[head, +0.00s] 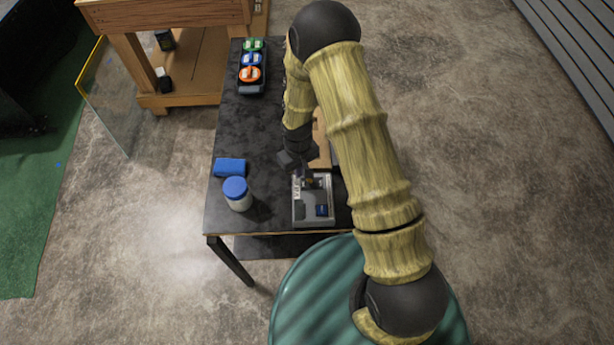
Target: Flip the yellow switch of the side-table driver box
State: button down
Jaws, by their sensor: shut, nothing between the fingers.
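The driver box (313,203) is a grey, shallow box on the black side table (232,135), near its front edge. A small blue part shows on its lower right, and small coloured spots show near its far edge. I cannot make out the yellow switch for certain at this size; the far end of the box is partly hidden by my gripper. My gripper (307,178) is shut and empty, pointing down at the far part of the box. I cannot tell whether it touches the box.
A white jar with a blue lid (237,194) and a blue block (230,167) stand left of the box. A dark tray (252,68) with green, blue and orange items lies at the table's far end. A wooden bench (170,50) stands at the back left.

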jog(key=shift+f+b, duration=1.25)
jog(key=shift+f, duration=0.25)
jog(key=shift+d, duration=1.15)
dwell(0.4)
notch_tip(320, 180, up, 7)
jog(key=p, duration=0.4)
jog(key=shift+a+p, duration=0.35)
jog(key=shift+a, duration=0.1)
dwell(0.4)
jog(key=shift+d+r, duration=0.1)
jog(key=shift+d, duration=0.05)
